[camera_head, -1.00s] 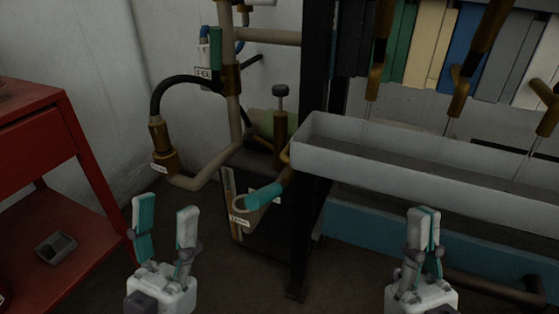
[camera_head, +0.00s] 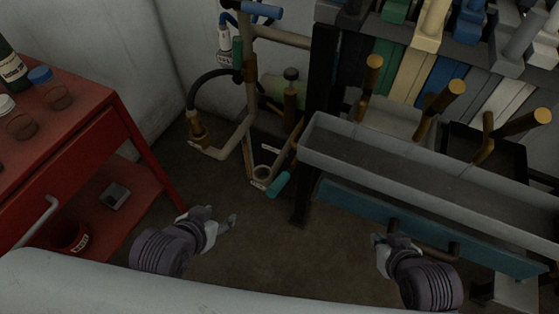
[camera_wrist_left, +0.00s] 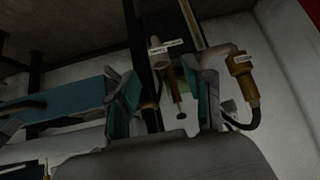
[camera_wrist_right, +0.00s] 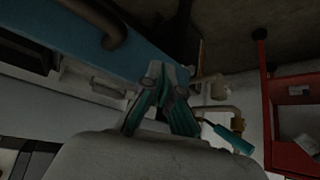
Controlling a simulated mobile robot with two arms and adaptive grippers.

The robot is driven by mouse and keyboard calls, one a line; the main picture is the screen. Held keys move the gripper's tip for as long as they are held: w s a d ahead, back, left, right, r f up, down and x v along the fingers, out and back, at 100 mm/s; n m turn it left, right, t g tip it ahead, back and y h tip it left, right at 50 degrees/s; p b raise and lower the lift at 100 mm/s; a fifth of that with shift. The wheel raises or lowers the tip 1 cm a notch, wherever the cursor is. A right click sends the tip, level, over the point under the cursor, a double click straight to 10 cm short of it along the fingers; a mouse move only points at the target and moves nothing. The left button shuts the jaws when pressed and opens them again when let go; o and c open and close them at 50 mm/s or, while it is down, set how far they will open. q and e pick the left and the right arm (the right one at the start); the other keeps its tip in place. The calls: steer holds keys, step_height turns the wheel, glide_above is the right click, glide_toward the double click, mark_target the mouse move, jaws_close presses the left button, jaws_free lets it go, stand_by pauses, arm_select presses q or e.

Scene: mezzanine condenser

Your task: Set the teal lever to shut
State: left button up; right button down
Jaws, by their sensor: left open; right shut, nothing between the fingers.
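The teal lever (camera_head: 279,184) sits low on the pipework left of the dark post, beside a round funnel-like opening (camera_head: 262,173) with a white tag. It also shows in the right wrist view (camera_wrist_right: 228,138), beyond the fingers. Its label is too small to read. My left gripper (camera_head: 224,220) is open and empty, below and left of the lever and apart from it. In the left wrist view its fingers (camera_wrist_left: 162,100) frame the pipework behind. My right gripper (camera_head: 380,241) is shut and empty, to the lever's right under the trough, not touching the lever.
A long grey trough (camera_head: 400,172) and a blue beam (camera_head: 420,226) run right of the dark post (camera_head: 305,190). A red cart (camera_head: 95,150) with bottles stands at left. A black hose (camera_head: 200,85) and brass fittings rise behind the lever. Floor between my grippers is clear.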

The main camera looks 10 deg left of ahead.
arm_select(q)
steer(key=s+g+p, duration=0.2)
steer(key=s+p, duration=0.1)
arm_select(e)
steer(key=s+d+f+g+h, duration=0.1)
steer(key=s+f+g, duration=0.3)
steer(key=f, duration=0.9)
steer(key=s+d+f+g, duration=0.15)
steer(key=s+f, duration=0.45)
steer(key=f, duration=0.6)
arm_select(q)
steer(key=m+t+h, duration=0.4)
steer(key=t+h, duration=0.2)
steer(key=t, duration=0.5)
glide_toward(280, 183)
steer(key=x, duration=0.3)
steer(key=f+x, duration=0.1)
steer(key=x, duration=0.3)
steer(key=f+p+x, duration=0.1)
steer(key=x, duration=0.2)
steer(key=shift+w+a, duration=0.1)
steer(key=shift+w, duration=0.4)
arm_select(e)
steer(key=s+d+f+g, duration=0.1)
steer(key=s+d+f, duration=0.1)
steer(key=s+f, duration=1.1)
steer(key=s, duration=0.2)
steer(key=shift+s+d, duration=0.35)
arm_select(q)
jaws_close()
